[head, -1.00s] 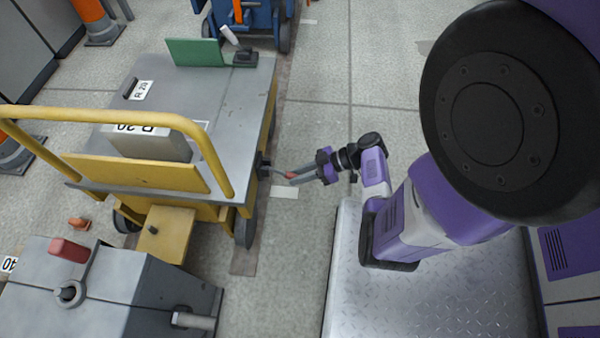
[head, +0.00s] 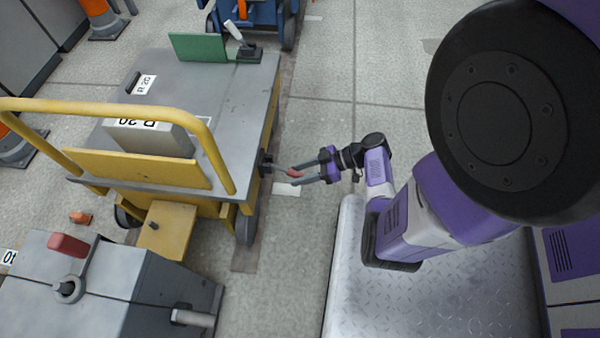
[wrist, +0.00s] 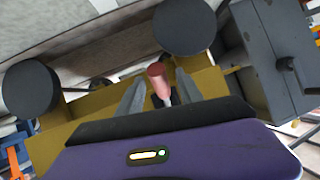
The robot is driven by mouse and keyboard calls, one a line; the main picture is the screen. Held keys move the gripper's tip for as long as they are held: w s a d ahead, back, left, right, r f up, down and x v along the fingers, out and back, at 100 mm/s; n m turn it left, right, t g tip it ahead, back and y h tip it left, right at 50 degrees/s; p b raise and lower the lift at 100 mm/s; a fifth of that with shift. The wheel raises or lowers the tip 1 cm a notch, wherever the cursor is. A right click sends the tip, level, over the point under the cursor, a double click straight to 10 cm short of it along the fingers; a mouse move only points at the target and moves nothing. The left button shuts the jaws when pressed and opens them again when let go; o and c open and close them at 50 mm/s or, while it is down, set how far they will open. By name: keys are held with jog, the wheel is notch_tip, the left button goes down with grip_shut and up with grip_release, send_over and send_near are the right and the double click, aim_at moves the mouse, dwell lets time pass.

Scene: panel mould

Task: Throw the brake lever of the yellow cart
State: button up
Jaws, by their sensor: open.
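The yellow cart (head: 190,210) with a grey deck stands at the left in the head view. Its brake lever (head: 295,173), a grey bar with a red grip, sticks out from the cart's right side. In the wrist view the red grip (wrist: 156,72) points toward the camera between the two fingers. My gripper (head: 297,176) is open around the grip, one finger on each side. I cannot tell whether either finger touches it. My gripper also shows in the wrist view (wrist: 159,88).
A grey machine (head: 110,285) with a red-handled lever (head: 68,246) stands at the lower left, near the cart. A blue cart (head: 262,18) and an orange cone (head: 98,15) stand at the back. The floor between the cart and my base is clear.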

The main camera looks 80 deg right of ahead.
jog(key=p+v, duration=0.1)
jog(key=v, duration=0.6)
jog(key=shift+s+r+p, duration=0.2)
jog(key=shift+s+p, duration=0.1)
jog(key=shift+p, duration=0.1)
dwell(0.4)
